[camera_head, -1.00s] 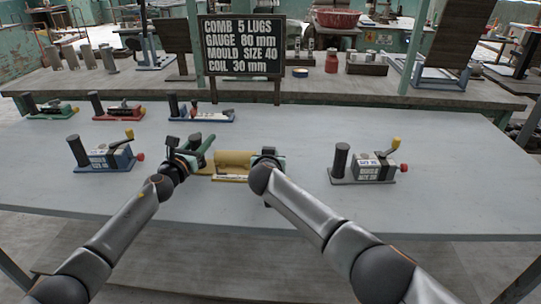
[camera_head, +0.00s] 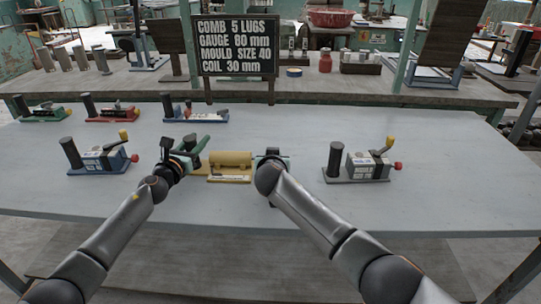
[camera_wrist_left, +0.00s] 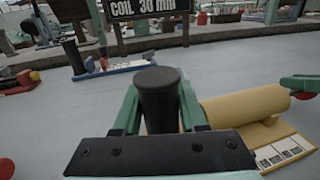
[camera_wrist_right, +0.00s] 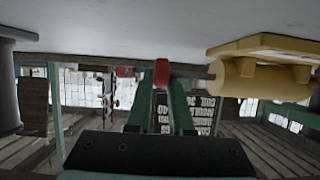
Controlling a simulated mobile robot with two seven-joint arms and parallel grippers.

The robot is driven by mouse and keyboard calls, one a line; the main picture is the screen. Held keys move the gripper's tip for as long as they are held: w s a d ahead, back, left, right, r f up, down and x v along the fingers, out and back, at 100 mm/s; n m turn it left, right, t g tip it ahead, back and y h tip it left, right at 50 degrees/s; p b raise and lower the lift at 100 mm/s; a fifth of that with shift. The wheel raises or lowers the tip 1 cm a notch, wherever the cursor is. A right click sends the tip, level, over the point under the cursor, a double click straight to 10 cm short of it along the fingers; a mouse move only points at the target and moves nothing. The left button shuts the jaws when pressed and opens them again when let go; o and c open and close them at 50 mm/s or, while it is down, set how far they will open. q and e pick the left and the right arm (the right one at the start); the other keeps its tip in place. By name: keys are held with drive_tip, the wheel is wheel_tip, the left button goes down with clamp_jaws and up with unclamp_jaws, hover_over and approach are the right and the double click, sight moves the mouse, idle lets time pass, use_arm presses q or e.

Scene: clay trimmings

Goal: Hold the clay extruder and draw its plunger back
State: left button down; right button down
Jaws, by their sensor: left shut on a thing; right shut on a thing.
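The yellow clay extruder (camera_head: 231,160) lies level on the table in the middle of the head view. Its barrel also shows in the left wrist view (camera_wrist_left: 246,106) and the right wrist view (camera_wrist_right: 258,80). My left gripper (camera_head: 188,150) is shut on the extruder's dark upright handle (camera_wrist_left: 158,92), at the barrel's left end. My right gripper (camera_head: 272,157) is shut on the red knob (camera_wrist_right: 162,72) of the plunger, right of the barrel. A length of thin plunger rod (camera_wrist_right: 190,73) shows between barrel and knob.
A blue-based device (camera_head: 98,158) stands to the left and a grey one (camera_head: 358,163) to the right. Several smaller devices, one of them green (camera_head: 43,112), line the back left. A sign (camera_head: 238,47) stands behind. The table front is clear.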

use_arm(q)
drive_tip(key=shift+s+a+f, duration=0.1)
drive_tip(key=shift+a+f, duration=0.05)
drive_tip(key=shift+f, duration=0.3)
use_arm(e)
drive_tip(key=shift+w+d+f, duration=0.1)
drive_tip(key=shift+d+f, duration=0.05)
drive_tip(key=shift+d, duration=0.2)
drive_tip(key=c, duration=0.8)
unclamp_jaws()
drive_tip(key=shift+a, duration=0.1)
drive_tip(key=shift+v, duration=6.15)
use_arm(q)
drive_tip(key=c, duration=0.7)
unclamp_jaws()
drive_tip(key=shift+c, duration=0.2)
use_arm(e)
drive_tip(key=shift+w, duration=0.1)
use_arm(q)
drive_tip(key=o, duration=0.4)
drive_tip(key=shift+r, duration=0.3)
drive_tip(key=shift+c, duration=0.2)
